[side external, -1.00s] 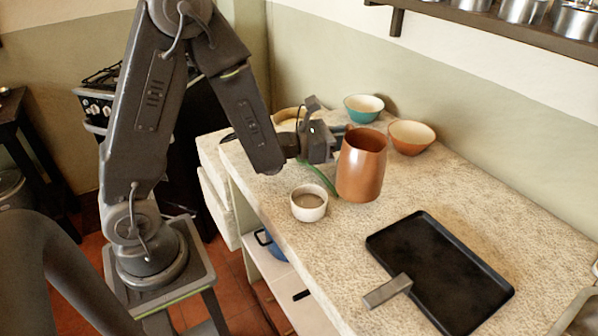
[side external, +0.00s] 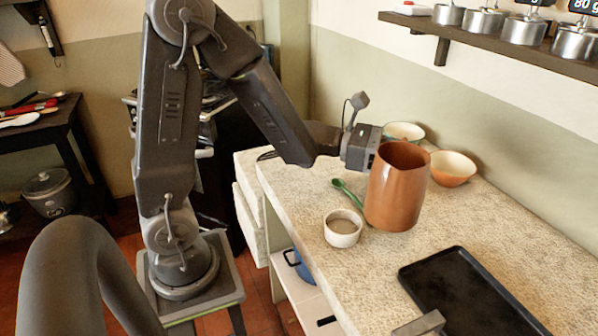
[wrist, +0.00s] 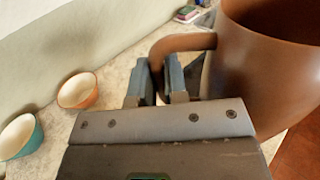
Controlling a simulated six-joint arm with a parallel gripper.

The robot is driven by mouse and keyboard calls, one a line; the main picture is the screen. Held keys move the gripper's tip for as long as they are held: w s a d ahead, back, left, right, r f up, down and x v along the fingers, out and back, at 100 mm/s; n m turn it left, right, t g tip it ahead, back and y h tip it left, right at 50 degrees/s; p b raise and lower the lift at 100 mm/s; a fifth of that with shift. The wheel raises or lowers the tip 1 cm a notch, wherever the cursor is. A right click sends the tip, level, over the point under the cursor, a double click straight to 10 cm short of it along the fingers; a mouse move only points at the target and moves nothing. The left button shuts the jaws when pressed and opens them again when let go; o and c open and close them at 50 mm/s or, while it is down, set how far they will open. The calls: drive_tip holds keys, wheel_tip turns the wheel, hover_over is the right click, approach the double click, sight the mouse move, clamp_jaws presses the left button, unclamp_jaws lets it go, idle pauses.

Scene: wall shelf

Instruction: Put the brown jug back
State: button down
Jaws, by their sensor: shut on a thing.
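The brown jug (side external: 397,190) is upright and appears held above the pale counter in the side external view. It also fills the right of the wrist view (wrist: 265,75), where its handle (wrist: 188,43) is seen. My gripper (side external: 372,148) is on the jug's left side. In the wrist view my gripper (wrist: 160,82) has its two fingers shut around the lower end of the handle. The jug's inside is only partly visible.
A white cup (side external: 343,233) and a green spoon (side external: 346,190) lie left of the jug. A teal bowl (side external: 404,131) and an orange bowl (side external: 453,170) stand behind. A black tray (side external: 470,290) is in front. A wall shelf (side external: 480,40) holds several metal pots.

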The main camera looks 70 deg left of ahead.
sight(384, 189)
drive_tip(key=s+d+f+m+g+h, duration=0.1)
drive_tip(key=s+m+g, duration=0.1)
drive_tip(key=s+d+f+m+g+h, duration=0.1)
drive_tip(key=s+m+g+h, duration=0.1)
drive_tip(key=g, duration=0.1)
drive_tip(key=s+d+f+m+g+h, duration=0.1)
drive_tip(key=s+d+m+g+h, duration=0.1)
drive_tip(key=g, duration=0.1)
drive_tip(key=shift+f, duration=0.2)
drive_tip(key=s+a+f+m+g+y, duration=0.5)
drive_tip(key=s+m+g+y, duration=0.2)
drive_tip(key=s+m+g, duration=0.4)
drive_tip(key=s+a+f+m+g+y, duration=0.5)
drive_tip(key=s+m+g+y, duration=0.25)
drive_tip(key=g, duration=0.45)
drive_tip(key=s+a+r+m+t+y, duration=0.2)
drive_tip(key=s+a+m+t+y, duration=0.1)
drive_tip(key=a+m+y, duration=0.4)
drive_tip(key=s+a+r+m+t+y, duration=0.1)
drive_tip(key=s+a+m+t+y, duration=0.15)
drive_tip(key=a+m+y, duration=0.45)
drive_tip(key=w+a+r+m+t+y, duration=0.4)
drive_tip(key=a+r+m+t+y, duration=0.3)
drive_tip(key=a+r+t, duration=0.65)
wheel_tip(384, 189, down, 8)
drive_tip(key=a+g, duration=0.1)
drive_tip(key=shift+a+r+g, duration=0.25)
drive_tip(key=shift+a+g, duration=0.05)
